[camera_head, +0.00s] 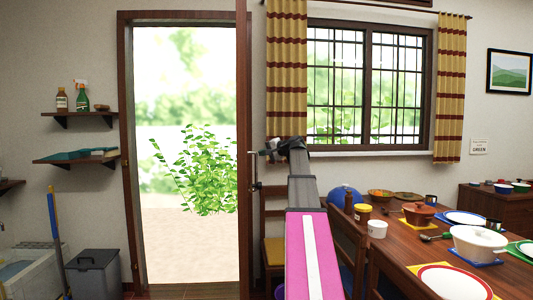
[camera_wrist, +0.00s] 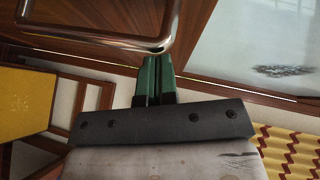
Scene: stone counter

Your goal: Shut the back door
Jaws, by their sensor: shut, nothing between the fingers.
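The back door (camera_head: 243,90) is open and shows almost edge-on in the head view, swung inward at the right side of its wooden frame (camera_head: 128,120). Daylight and a bush show through the doorway. The door's metal handle (camera_head: 255,187) is on its edge side; what looks like a handle bar (camera_wrist: 150,45) crosses the upper part of the wrist view. My gripper (camera_head: 268,152) is at the door's right side, near the handle. Its green fingers (camera_wrist: 156,76) are shut and empty, their tips close to the bar. I cannot tell whether they touch it.
A dining table (camera_head: 400,262) with dishes and chairs stands at the right. A chair with a yellow seat (camera_head: 274,250) stands just right of the door. A grey bin (camera_head: 95,272) and wall shelves (camera_head: 80,114) are left of the doorway. The doorway floor looks clear.

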